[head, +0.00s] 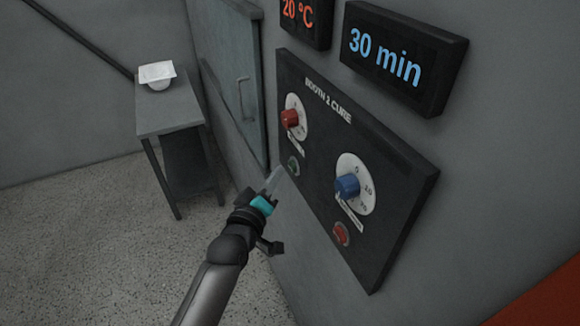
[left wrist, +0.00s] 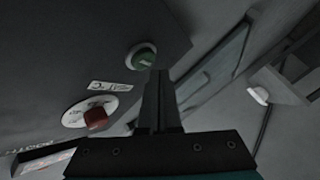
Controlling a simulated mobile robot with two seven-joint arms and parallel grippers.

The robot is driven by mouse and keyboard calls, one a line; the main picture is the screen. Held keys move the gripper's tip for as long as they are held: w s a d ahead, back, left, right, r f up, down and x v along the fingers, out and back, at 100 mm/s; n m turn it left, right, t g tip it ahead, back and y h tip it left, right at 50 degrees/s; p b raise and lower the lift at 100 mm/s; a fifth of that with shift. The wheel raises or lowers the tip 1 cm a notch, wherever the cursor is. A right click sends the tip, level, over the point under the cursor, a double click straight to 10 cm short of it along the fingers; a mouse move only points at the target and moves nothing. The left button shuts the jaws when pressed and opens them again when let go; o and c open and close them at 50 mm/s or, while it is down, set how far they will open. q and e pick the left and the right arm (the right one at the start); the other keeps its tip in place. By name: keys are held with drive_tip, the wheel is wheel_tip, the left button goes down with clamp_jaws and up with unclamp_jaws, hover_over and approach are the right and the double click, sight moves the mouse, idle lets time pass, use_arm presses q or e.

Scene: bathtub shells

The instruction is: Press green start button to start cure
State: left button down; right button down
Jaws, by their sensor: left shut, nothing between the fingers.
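The green start button (head: 293,165) sits low on the left side of the dark control panel (head: 318,150) marked "BOOTH 2 CURE". It also shows in the left wrist view (left wrist: 141,57), just beyond my fingertips. My left gripper (head: 277,177) is shut and empty, with its tips just below and left of the green button. I cannot tell whether they touch it. A red knob (head: 290,118) is above the green button, a blue knob (head: 347,186) is to the right, and a red button (head: 341,233) is below the blue knob. My right gripper is not in view.
Displays above the panel read "30 min" (head: 386,58) and "20 °C" (head: 299,13). A grey door with a handle (head: 246,98) is left of the panel. A small table (head: 168,113) with a white object on it stands at the back left. The speckled floor between is clear.

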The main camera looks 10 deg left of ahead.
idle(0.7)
use_arm(q)
drive_tip(key=shift+w+d, duration=0.3)
drive_tip(key=shift+d, duration=0.05)
drive_tip(key=shift+w+d, duration=0.2)
drive_tip(key=shift+d, duration=0.15)
idle(0.8)
drive_tip(key=shift+s+a, duration=0.1)
drive_tip(key=shift+s+a+p, duration=0.4)
drive_tip(key=shift+a+p, duration=0.15)
drive_tip(key=shift+a, duration=0.05)
drive_tip(key=shift+s+a+p, duration=0.3)
drive_tip(key=shift+s+a, duration=0.4)
drive_tip(key=shift+a, duration=0.35)
drive_tip(key=shift+s+a+p, duration=0.3)
drive_tip(key=shift+s+a, duration=0.4)
drive_tip(key=shift+a, duration=0.35)
